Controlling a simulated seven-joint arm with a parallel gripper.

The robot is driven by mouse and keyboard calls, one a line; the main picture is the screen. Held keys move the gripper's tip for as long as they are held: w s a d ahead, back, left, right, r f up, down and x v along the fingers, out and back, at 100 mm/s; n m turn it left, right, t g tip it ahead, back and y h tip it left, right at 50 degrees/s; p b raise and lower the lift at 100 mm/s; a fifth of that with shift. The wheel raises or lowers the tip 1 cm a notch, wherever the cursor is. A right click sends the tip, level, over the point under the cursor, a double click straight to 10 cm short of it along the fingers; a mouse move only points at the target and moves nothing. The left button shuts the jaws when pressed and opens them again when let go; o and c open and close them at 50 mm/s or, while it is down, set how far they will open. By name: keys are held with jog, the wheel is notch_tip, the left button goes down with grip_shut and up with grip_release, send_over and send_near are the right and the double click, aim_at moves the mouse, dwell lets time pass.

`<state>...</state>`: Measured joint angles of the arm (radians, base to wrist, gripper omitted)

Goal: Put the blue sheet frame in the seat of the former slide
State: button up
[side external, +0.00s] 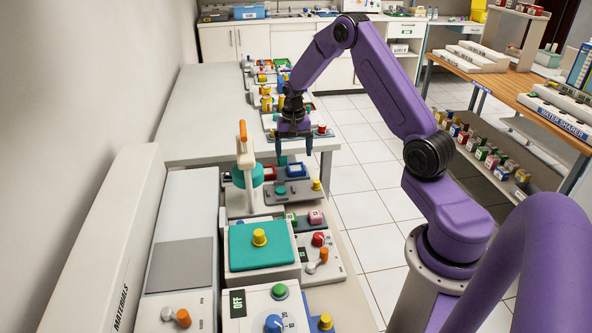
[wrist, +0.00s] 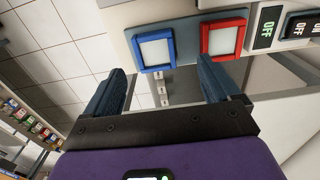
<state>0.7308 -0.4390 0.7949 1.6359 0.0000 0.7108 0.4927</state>
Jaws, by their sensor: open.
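The blue sheet frame (wrist: 154,50), a blue square border around a pale sheet, lies on a grey-blue panel beside a red frame (wrist: 222,38). In the side view the blue frame (side external: 295,171) shows small, below my gripper (side external: 294,152). My gripper points down, open and empty, above the frames' panel. In the wrist view its two dark blue fingers (wrist: 164,86) are spread apart, with the blue frame beyond the gap between them. A white stand with an orange-topped handle (side external: 243,150) and a teal part may be the former. I cannot make out its slide seat.
A grey unit (side external: 285,192) with a teal disc and yellow knob stands in front of the frames. A teal-topped box (side external: 262,246) and devices with knobs crowd the near bench. The long table (side external: 205,105) has a bare stretch at back left.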

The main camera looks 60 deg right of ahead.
aim_at(296, 168)
jog(key=f, duration=0.4)
jog(key=shift+s+d+f, duration=0.25)
jog(key=shift+s, duration=0.05)
jog(key=shift+f, duration=0.55)
jog(key=c, duration=1.2)
jog(key=shift+r, duration=0.1)
